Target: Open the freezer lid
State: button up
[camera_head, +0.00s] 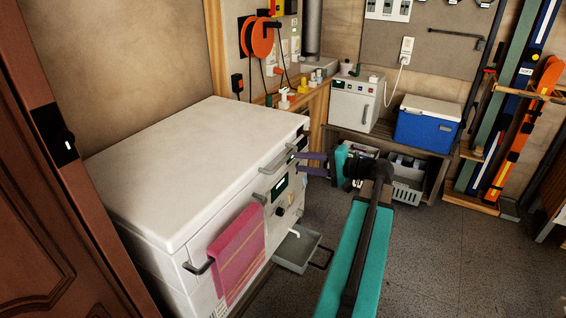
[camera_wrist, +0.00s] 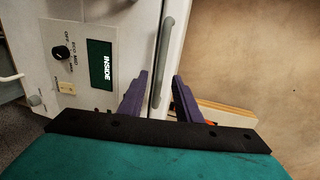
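The white chest freezer stands at the left in the head view, its lid (camera_head: 195,165) flat and shut. A grey bar handle (camera_head: 277,160) runs along the lid's front edge; it also shows upright in the wrist view (camera_wrist: 169,50). My gripper (camera_head: 298,163) is at the front of the freezer by the handle's far end. In the wrist view its two purple fingers (camera_wrist: 160,74) are apart, with the handle in the gap between them in the picture. Whether the fingertips reach around the bar or touch it, I cannot tell.
A pink towel (camera_head: 240,250) hangs on a rail on the freezer front. A grey tray (camera_head: 296,250) sits low beside it. A brown door (camera_head: 45,200) is at the left. A blue cooler (camera_head: 427,125) stands on a bench behind. The floor at right is clear.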

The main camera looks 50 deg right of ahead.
aim_at(286, 160)
jog(key=shift+x, duration=3.7)
jog(key=shift+c, duration=0.3)
grip_shut()
